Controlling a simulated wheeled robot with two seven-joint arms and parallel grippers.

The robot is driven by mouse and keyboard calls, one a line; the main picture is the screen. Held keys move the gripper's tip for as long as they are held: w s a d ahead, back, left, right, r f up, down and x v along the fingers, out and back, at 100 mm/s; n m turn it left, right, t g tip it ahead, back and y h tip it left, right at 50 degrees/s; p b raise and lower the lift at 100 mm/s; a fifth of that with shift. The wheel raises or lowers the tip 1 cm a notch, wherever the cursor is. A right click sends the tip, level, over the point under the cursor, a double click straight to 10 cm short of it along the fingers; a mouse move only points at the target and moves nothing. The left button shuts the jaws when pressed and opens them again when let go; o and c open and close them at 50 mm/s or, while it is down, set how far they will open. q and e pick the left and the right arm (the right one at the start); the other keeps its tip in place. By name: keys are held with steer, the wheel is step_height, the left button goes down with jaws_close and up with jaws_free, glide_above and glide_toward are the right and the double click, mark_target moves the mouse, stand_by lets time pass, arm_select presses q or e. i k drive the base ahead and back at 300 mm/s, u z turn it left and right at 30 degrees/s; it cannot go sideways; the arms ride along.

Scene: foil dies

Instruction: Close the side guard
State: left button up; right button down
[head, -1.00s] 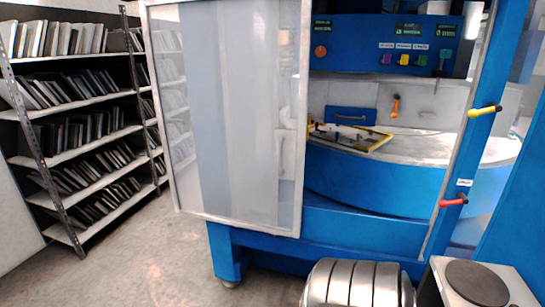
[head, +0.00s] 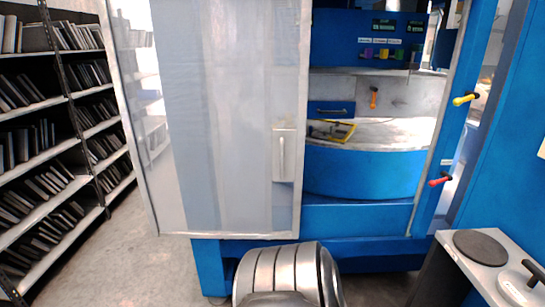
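The side guard (head: 225,130) is a tall translucent panel in a pale metal frame at the centre left of the head view. It covers the left part of the blue machine (head: 365,215). A light handle (head: 283,156) sits near its right edge. To the right of the panel the machine's opening is uncovered, showing a round grey table with a yellow-edged frame (head: 332,130) on it. Neither of my grippers is in view.
Shelves (head: 50,150) full of dark plates stand at the left. A yellow lever (head: 466,99) and a red lever (head: 440,180) stick out from the right post. A small white-topped stand (head: 490,260) is at the lower right. Floor (head: 150,270) is clear at the lower left.

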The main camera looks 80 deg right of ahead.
mark_target(287, 148)
steer(key=z, duration=0.5)
steer(key=i, duration=0.8)
steer(key=z, duration=1.3)
steer(key=i, duration=0.35)
steer(key=z, duration=0.3)
